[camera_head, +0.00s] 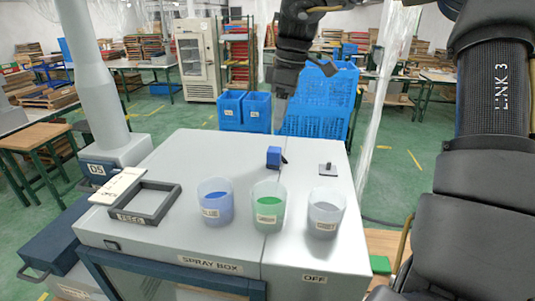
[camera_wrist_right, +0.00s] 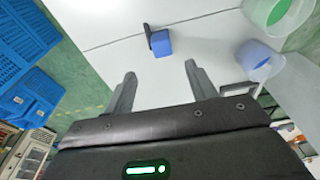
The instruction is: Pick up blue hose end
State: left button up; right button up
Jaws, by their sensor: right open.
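The blue hose end (camera_head: 273,157) is a small blue block with a dark piece at its side. It stands on the grey spray box top (camera_head: 180,150), behind the cups. In the right wrist view the blue hose end (camera_wrist_right: 161,43) lies just beyond the fingertips, roughly centred between them. My right gripper (camera_wrist_right: 160,72) is open and empty, its two fingers spread and apart from the block. In the head view my right gripper (camera_head: 283,104) hangs above and behind the block, partly hidden by its own dark wrist. My left gripper is not in view.
Blue (camera_head: 215,203), green (camera_head: 268,206) and grey (camera_head: 325,208) cups stand in front of the block. A dark feed frame (camera_head: 152,216) and a white panel (camera_head: 118,184) lie at left. A small dark fixture (camera_head: 326,170) sits right. Blue crates (camera_head: 315,112) stand behind.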

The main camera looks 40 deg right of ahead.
aim_at(275, 149)
jog(key=shift+s+a+f+p, duration=0.15)
jog(key=shift+f+p, duration=0.15)
jog(key=shift+f, duration=0.3)
jog(key=f, duration=0.1)
jog(key=f+p, duration=0.1)
jog(key=f, duration=0.1)
jog(key=shift+w+a+f, duration=0.1)
jog(key=shift+w+f, duration=0.2)
jog(key=shift+w, duration=0.05)
jog(key=shift+w+f, duration=0.15)
jog(key=shift+f, duration=0.3)
jog(key=p, duration=0.1)
jog(key=f+p, duration=0.1)
jog(key=shift+s+a+f+p, duration=0.15)
jog(key=shift+s+a+p, duration=0.05)
jog(key=shift+a+p, duration=0.1)
jog(key=f, duration=0.1)
jog(key=f+p, duration=0.1)
jog(key=f, duration=0.1)
jog(key=shift+w+f, duration=0.2)
jog(key=shift+w, duration=0.15)
jog(key=shift+f, duration=0.2)
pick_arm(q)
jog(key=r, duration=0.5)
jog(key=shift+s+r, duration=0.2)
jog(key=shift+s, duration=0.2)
